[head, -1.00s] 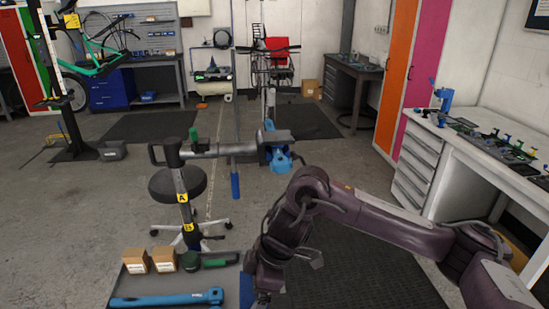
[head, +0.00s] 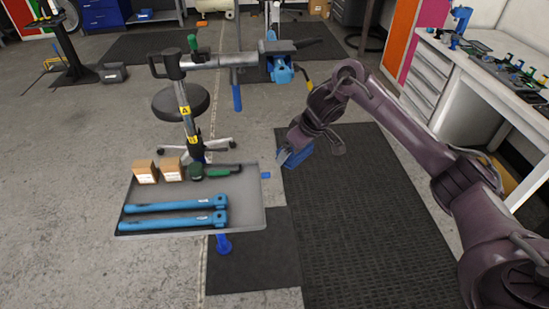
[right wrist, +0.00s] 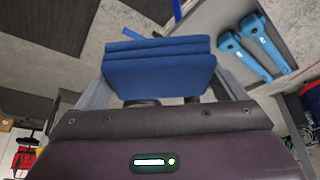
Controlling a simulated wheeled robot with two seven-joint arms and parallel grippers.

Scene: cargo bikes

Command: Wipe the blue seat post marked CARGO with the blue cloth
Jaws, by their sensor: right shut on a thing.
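Two blue seat posts lie side by side on the grey tray (head: 250,190): a rear one (head: 170,205) and a front one (head: 168,223). Each has small pale lettering that is too small to read, so I cannot tell which says CARGO. They also show at the upper right of the right wrist view (right wrist: 240,56). My right gripper (head: 287,155) is shut on the folded blue cloth (head: 299,157), right of the tray and apart from the posts. The cloth fills the middle of the right wrist view (right wrist: 160,72), between the fingers. My left gripper is not in view.
Two small cardboard boxes (head: 158,171) and a green-handled tool (head: 222,170) lie along the tray's back edge. A repair stand (head: 187,110) with a blue clamp (head: 282,70) rises behind it. A workbench (head: 480,75) stands at right. The dark floor mat (head: 370,210) is clear.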

